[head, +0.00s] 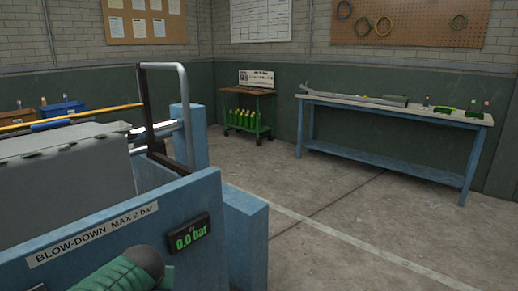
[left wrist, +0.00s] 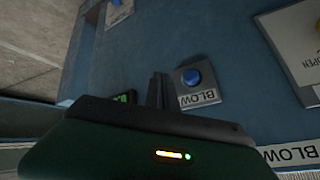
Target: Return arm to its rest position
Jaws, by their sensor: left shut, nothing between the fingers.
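In the left wrist view my left gripper (left wrist: 158,90) shows as dark fingers held together, with nothing between them. It is in front of a blue panel (left wrist: 140,45). A round blue button (left wrist: 191,77) on a grey plate labelled BLOW appears just right of the fingertips; I cannot tell the gap between them. In the head view a green part of my arm (head: 120,270) is at the bottom, in front of the blue cabinet (head: 210,255). The left gripper itself is not visible there. My right gripper is in neither view.
The cabinet carries a BLOW-DOWN MAX 2 bar label (head: 93,236) and a display (head: 188,238) reading 0.0 bar. A bent metal handle (head: 186,110) rises behind it. A blue workbench (head: 390,110) and a green cart (head: 248,112) stand farther back. The floor at right is clear.

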